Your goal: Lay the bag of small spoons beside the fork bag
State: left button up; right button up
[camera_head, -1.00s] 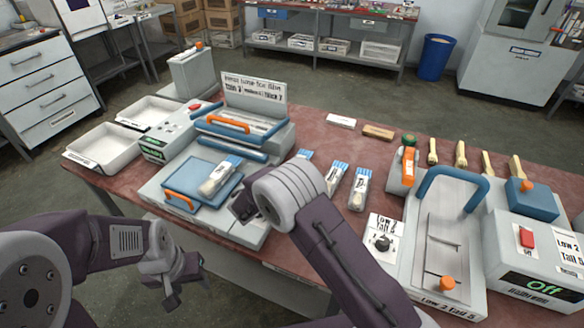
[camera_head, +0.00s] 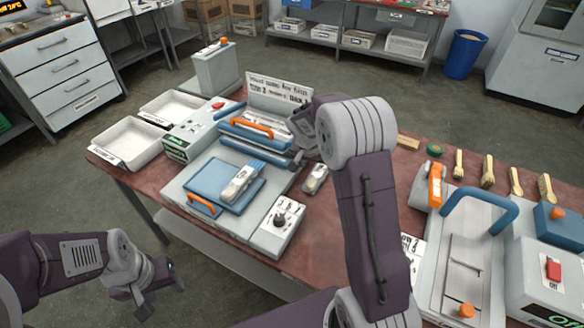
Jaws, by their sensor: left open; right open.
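One clear bag with a blue-and-white top (camera_head: 243,182) lies on the blue plate (camera_head: 188,173) of the press at centre left. Another small bag (camera_head: 316,178) lies on the red table just right of the press. Their contents are too small to tell, so I cannot say which holds small spoons or forks. My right gripper (camera_head: 299,158) is open, by the press's right edge and close to the small bag, partly hidden behind its own wrist. My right arm hides the table where other bags lay. My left gripper (camera_head: 153,295) is open and empty, low in front of the table.
Two white trays (camera_head: 128,143) stand at the table's left end. A control box with a knob (camera_head: 283,215) is at the press's front right. A second machine with a blue handle (camera_head: 468,205) and several wooden utensils (camera_head: 487,172) are on the right. A sign stands behind the press.

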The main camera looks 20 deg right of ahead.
aim_at(317, 174)
jog(key=shift+w+r+m, duration=0.2)
jog(key=shift+w+m, duration=0.1)
jog(key=shift+m, duration=0.5)
jog(key=x, duration=0.3)
jog(key=shift+d+f, duration=0.1)
jog(key=shift+f, duration=0.05)
jog(key=x, duration=0.6)
jog(key=shift+w+a, duration=0.3)
jog(key=shift+a, duration=0.05)
jog(key=shift+s, duration=0.1)
jog(key=shift+c, duration=0.6)
jog(key=c, duration=1.5)
jog(key=shift+o, duration=0.2)
